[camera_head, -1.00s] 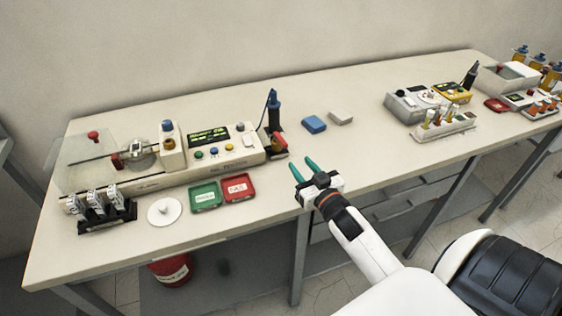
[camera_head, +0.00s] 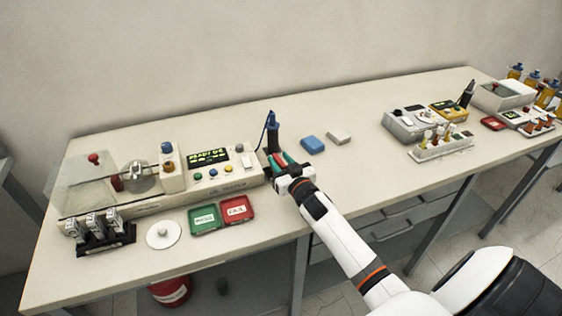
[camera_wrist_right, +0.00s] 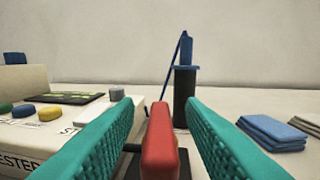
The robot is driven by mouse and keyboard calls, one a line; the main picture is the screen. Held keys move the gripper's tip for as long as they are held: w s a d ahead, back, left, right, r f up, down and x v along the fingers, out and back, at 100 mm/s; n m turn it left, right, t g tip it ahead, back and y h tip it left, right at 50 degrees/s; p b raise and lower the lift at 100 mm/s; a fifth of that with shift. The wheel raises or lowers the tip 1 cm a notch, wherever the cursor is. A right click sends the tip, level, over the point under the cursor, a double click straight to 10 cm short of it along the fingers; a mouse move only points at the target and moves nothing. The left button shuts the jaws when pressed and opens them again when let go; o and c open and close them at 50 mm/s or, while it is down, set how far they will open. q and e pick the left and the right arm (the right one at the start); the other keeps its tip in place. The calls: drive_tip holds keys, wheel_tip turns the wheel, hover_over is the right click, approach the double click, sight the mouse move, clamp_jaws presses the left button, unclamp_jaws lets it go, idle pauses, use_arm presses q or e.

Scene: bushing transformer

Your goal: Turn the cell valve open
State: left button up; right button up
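The cell valve shows as a red lever handle (camera_wrist_right: 160,145) in the right wrist view, at the right end of the tester (camera_head: 218,174). My right gripper (camera_head: 279,159) has its two green fingers around the handle, one on each side. In the wrist view, a gap shows between the handle and each finger (camera_wrist_right: 160,110), so the gripper is open around it. In the head view the gripper largely hides the handle and its base. My left gripper is not in view.
A blue-topped dark cylinder (camera_head: 272,132) stands just behind the gripper. Green (camera_head: 204,220) and red (camera_head: 237,210) trays lie in front of the tester.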

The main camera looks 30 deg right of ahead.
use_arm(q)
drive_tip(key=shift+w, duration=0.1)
use_arm(e)
clamp_jaws()
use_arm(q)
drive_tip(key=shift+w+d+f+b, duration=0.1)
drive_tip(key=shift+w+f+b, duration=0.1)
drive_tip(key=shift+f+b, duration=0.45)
use_arm(e)
drive_tip(key=shift+a+m+h, duration=0.25)
drive_tip(key=shift+m+h, duration=0.45)
drive_tip(key=shift+h, duration=0.4)
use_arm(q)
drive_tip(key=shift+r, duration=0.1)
use_arm(e)
unclamp_jaws()
drive_tip(key=shift+s, duration=0.1)
